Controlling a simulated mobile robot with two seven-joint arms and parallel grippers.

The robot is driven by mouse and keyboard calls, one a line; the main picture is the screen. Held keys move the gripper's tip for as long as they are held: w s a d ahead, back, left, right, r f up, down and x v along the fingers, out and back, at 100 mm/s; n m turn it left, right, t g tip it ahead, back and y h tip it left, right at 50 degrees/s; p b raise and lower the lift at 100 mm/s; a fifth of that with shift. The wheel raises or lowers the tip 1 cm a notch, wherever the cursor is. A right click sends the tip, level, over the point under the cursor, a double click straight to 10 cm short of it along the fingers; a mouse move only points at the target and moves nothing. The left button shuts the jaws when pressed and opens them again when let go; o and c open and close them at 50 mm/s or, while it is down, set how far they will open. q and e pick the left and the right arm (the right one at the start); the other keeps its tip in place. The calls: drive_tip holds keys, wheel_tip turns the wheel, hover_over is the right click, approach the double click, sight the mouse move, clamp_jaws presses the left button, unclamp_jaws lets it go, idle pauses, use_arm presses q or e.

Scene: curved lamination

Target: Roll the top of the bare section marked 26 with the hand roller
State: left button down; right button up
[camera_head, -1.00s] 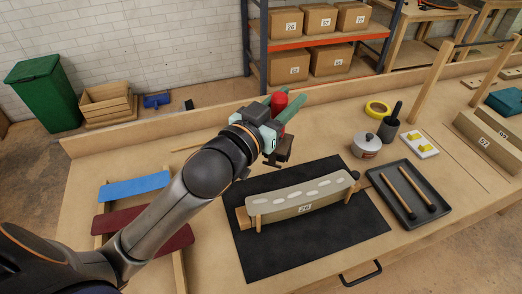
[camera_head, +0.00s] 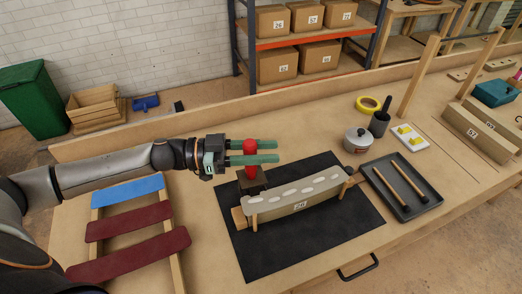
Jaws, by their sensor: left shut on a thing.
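The bare section marked 26 (camera_head: 300,209) is a pale curved wooden block on a black mat (camera_head: 340,228). Its grey top carries several whitish oval patches. My left gripper (camera_head: 277,152) comes in level from the left, its green fingers shut on the red handle of the hand roller (camera_head: 250,147). The roller's dark lower part hangs at the section's left end, by its far edge. I cannot tell whether it touches the top. My right gripper is not in view.
A dark tray (camera_head: 433,203) with two wooden-handled tools lies right of the mat. A lidded pot (camera_head: 358,139), dark cup (camera_head: 379,123) and yellow tape (camera_head: 368,104) stand behind. A rack with blue (camera_head: 127,190) and dark red (camera_head: 130,222) strips is at the left.

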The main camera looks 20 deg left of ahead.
sight(257, 174)
use_arm(q)
drive_tip(key=shift+s+a+f, duration=0.2)
drive_tip(key=shift+a, duration=0.15)
wheel_tip(257, 174, down, 6)
drive_tip(key=b, duration=0.5)
drive_tip(key=shift+r, duration=0.2)
drive_tip(key=shift+f, duration=0.65)
idle(0.6)
drive_tip(key=shift+d, duration=0.1)
